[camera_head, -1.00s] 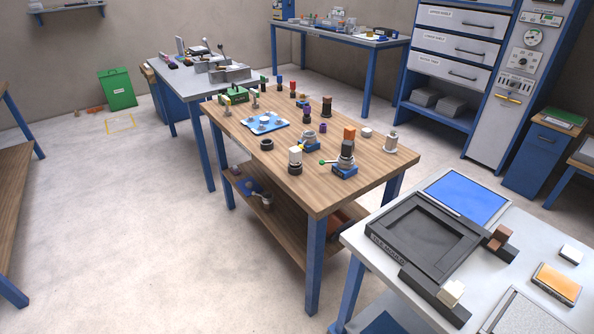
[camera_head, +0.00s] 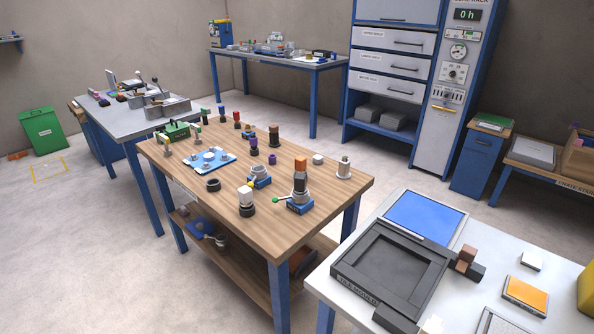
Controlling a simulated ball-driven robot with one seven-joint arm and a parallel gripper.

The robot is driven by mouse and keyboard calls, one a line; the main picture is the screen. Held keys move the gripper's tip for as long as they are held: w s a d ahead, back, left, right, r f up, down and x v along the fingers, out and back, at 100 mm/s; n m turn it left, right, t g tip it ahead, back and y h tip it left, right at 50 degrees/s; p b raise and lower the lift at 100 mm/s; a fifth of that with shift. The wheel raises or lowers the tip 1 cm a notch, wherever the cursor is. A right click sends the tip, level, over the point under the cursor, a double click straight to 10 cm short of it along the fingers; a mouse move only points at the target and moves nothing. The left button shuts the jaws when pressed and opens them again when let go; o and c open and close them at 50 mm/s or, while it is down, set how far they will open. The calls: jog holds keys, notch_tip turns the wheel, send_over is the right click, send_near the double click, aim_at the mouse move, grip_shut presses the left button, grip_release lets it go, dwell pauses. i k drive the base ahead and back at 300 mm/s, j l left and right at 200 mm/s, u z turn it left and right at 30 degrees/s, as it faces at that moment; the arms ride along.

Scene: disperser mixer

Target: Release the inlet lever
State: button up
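On the wooden table (camera_head: 215,220), a small machine with a blue base (camera_head: 300,207) and grey body stands near the front right. A lever with a green ball end (camera_head: 276,200) sticks out from its left side. A second small blue-based unit (camera_head: 260,181) with a yellow-tipped part stands behind it to the left. No label shows which part is the inlet lever. An orange-topped dark piece (camera_head: 300,172) appears directly above or behind the grey body; I cannot tell which. My gripper is not in view.
A white-topped black piece (camera_head: 246,202), a dark ring (camera_head: 213,185) and a metal cylinder (camera_head: 344,168) stand near the machine. A table with a black tile mould (camera_head: 390,270) is at the front right. Open floor (camera_head: 90,260) lies to the left.

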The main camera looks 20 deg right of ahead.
aim_at(276, 199)
jog(key=i+j+u, duration=0.15)
jog(key=i+j, duration=0.15)
jog(key=i, duration=0.4)
jog(key=i+j+u, duration=0.15)
jog(key=i, duration=0.6)
jog(key=i+j+u, duration=0.15)
jog(key=i, duration=0.6)
